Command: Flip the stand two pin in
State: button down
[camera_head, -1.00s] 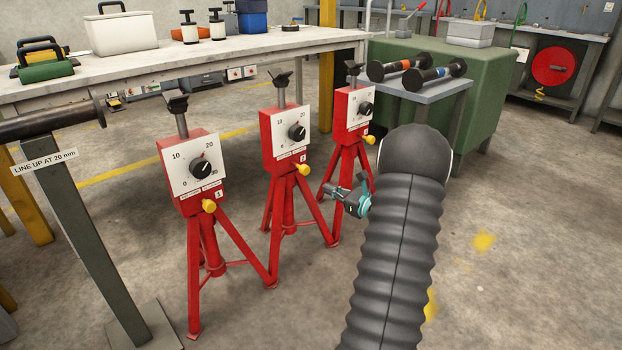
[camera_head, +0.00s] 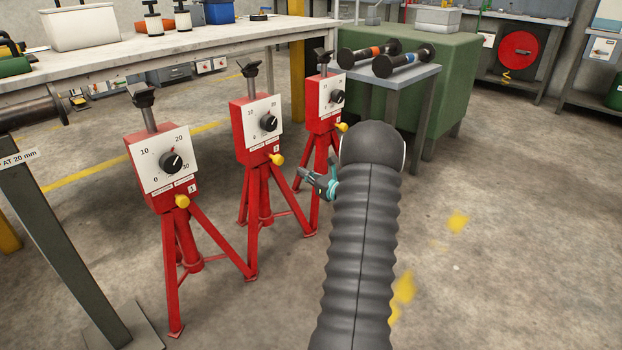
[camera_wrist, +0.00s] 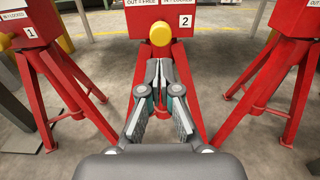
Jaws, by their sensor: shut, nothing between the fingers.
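Stand two (camera_head: 256,130) is the middle of three red tripod stands, with a white dial plate and a black knob. Its yellow pin knob (camera_head: 277,159) sticks out at the lower front of its red box. In the wrist view the yellow knob (camera_wrist: 160,34) is straight ahead, under a label reading OUT = FREE and partly IN = LOCKED, beside a "2" tag. My gripper (camera_head: 303,172) is just right of and below the knob in the head view. In the wrist view my gripper (camera_wrist: 160,68) has its fingertips together, empty, just below the knob; whether they touch it is unclear.
Stand one (camera_head: 162,165) is on the left and stand three (camera_head: 325,105) on the right, each with a yellow knob. A long workbench (camera_head: 190,50) runs behind. A small grey table (camera_head: 400,78) holds dumbbell-like spools. The floor at right is clear.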

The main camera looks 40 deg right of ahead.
aim_at(281, 161)
jog(key=w, duration=0.8)
jog(key=shift+w+a, duration=0.15)
jog(key=shift+a, duration=0.15)
jog(key=w+b, duration=0.1)
jog(key=w, duration=0.2)
jog(key=shift+w+a+f, duration=0.1)
jog(key=shift+a, duration=0.05)
jog(key=shift+w, duration=0.2)
jog(key=shift+r, duration=0.2)
